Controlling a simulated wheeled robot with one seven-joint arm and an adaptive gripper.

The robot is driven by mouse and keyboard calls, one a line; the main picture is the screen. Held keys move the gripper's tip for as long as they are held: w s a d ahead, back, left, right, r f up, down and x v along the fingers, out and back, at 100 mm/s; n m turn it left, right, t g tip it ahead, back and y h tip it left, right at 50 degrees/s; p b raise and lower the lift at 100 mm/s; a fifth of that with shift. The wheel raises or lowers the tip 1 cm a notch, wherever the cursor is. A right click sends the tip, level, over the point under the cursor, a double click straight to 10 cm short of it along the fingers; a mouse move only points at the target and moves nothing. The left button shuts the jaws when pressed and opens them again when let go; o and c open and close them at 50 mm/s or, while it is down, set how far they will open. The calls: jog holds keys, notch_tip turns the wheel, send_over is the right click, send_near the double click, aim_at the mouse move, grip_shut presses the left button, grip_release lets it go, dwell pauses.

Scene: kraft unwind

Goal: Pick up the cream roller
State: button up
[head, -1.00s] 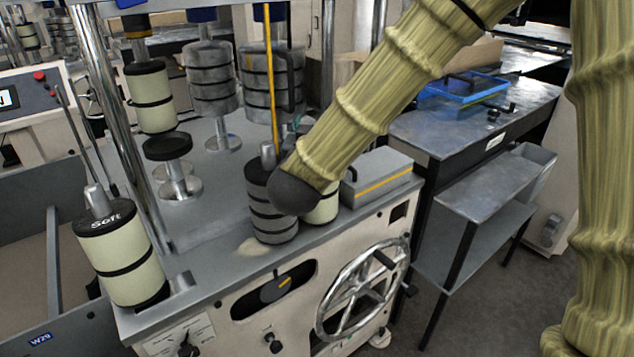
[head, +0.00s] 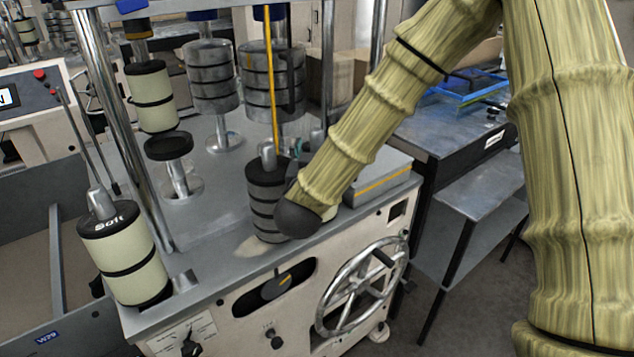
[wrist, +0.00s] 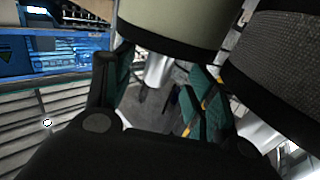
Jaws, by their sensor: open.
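My gripper (wrist: 158,88) is open, with one dark-and-teal finger on each side just below that band in the picture. I cannot tell whether the fingers touch the roller. In the head view the gripper is mostly hidden by my arm.
A dark grey banded roller (head: 265,200) stands close on the left; it shows at right in the wrist view (wrist: 275,65). Another cream roller marked "Soft" (head: 125,255) stands at front left, and one (head: 151,97) is farther back. A grey box (head: 378,180) lies to the right.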

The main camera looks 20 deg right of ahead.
aim_at(317, 140)
jog(key=p+x, duration=0.2)
jog(key=x, duration=0.3)
jog(key=shift+w+d, duration=0.1)
jog(key=shift+w, duration=0.15)
grip_shut()
jog(key=shift+r, duration=0.1)
